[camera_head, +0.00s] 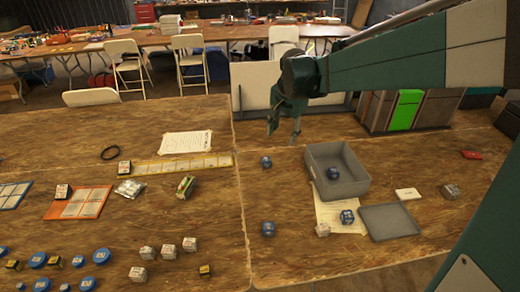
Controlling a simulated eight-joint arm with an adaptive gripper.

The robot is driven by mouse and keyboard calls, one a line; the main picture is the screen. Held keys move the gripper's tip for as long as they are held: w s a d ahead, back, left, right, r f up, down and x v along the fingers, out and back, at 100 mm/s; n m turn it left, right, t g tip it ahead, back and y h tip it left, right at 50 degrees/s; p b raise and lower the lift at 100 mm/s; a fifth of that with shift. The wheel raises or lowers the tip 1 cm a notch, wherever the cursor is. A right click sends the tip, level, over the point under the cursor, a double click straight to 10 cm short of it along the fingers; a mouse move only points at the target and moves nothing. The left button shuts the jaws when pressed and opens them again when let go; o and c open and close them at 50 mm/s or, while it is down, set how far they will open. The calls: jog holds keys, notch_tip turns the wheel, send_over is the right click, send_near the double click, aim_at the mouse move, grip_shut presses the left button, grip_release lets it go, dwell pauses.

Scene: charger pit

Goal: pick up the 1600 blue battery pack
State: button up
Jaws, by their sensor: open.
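Several small blue blocks that look like battery packs are on the right table. One blue block (266,161) is left of the grey bin, a second (333,173) is inside the bin, a third (268,228) is nearer the front, and a fourth (347,217) is by the sheet of paper. Their labels are too small to read, so I cannot tell which is the 1600 pack. My gripper (283,130) is open and empty, pointing down above the table, near the first blue block and apart from it.
The open grey bin (352,190) has raised walls, and its flat grey lid (389,222) lies in front. Upright green and grey boxes (405,110) and a pale panel (258,84) stand behind. White blocks and blue discs (40,259) crowd the front left.

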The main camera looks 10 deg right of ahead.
jog(key=w+f+m+g, duration=0.2)
jog(key=w+f+m, duration=0.2)
jog(key=w+f, duration=0.8)
jog(key=m+g, duration=0.1)
jog(key=m, duration=0.3)
send_over(266, 159)
notch_tip(266, 159, down, 14)
jog(key=shift+s+r+p, duration=0.15)
jog(key=shift+r+p, duration=0.05)
jog(key=shift+p, duration=0.2)
jog(key=shift+f, duration=0.3)
jog(key=shift+f, duration=1.3)
jog(key=shift+f+b, duration=0.75)
jog(key=shift+f, duration=1.85)
